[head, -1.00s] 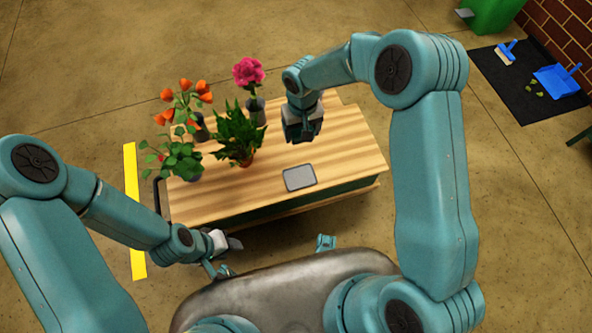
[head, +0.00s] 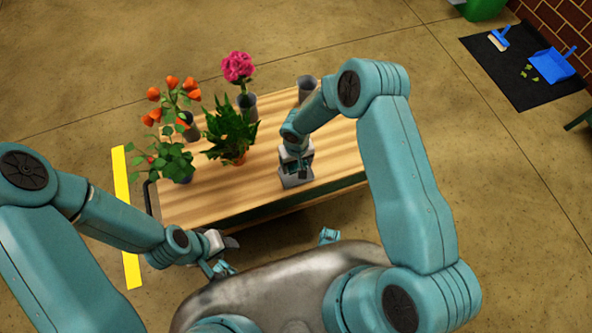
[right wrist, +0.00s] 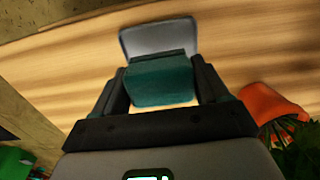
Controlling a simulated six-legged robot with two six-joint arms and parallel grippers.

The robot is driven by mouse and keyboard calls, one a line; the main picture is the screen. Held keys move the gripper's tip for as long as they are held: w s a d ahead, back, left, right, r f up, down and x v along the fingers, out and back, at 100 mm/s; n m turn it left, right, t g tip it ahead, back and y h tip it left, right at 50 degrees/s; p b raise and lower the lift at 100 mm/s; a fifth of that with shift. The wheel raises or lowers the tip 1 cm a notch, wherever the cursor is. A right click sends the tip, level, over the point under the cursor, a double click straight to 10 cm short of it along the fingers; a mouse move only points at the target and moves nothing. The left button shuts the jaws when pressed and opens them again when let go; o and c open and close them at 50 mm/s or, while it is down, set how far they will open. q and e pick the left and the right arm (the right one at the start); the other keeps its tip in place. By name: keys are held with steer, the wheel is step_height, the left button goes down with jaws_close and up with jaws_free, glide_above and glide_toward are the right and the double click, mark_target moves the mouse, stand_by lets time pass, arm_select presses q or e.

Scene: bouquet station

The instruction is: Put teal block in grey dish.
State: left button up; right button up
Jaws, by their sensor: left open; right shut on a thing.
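The teal block (right wrist: 160,82) is between the two dark fingers of my right gripper (right wrist: 157,88) in the right wrist view. The gripper is shut on it. The grey dish (right wrist: 155,37) lies behind and around the block in that view, its far part uncovered. In the head view, my right gripper (head: 296,167) is over the dish (head: 296,182) near the table's front edge and hides much of it. I cannot tell whether the block touches the dish. My left gripper (head: 230,254) is open and empty, low in front of the table.
The wooden table (head: 220,196) holds a pink flower (head: 238,67), an orange-flowered plant (head: 172,103), a leafy green plant (head: 230,130) and a red-budded plant (head: 172,162) on the left. A grey cup (head: 306,88) stands at the back edge. Bare wood lies between the plants and the dish.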

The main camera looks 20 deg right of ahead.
mark_target(296, 170)
step_height(296, 170, down, 5)
steer(key=shift+f+b, duration=0.1)
steer(key=shift+b, duration=0.55)
steer(key=shift+f, duration=0.1)
steer(key=o, duration=0.8)
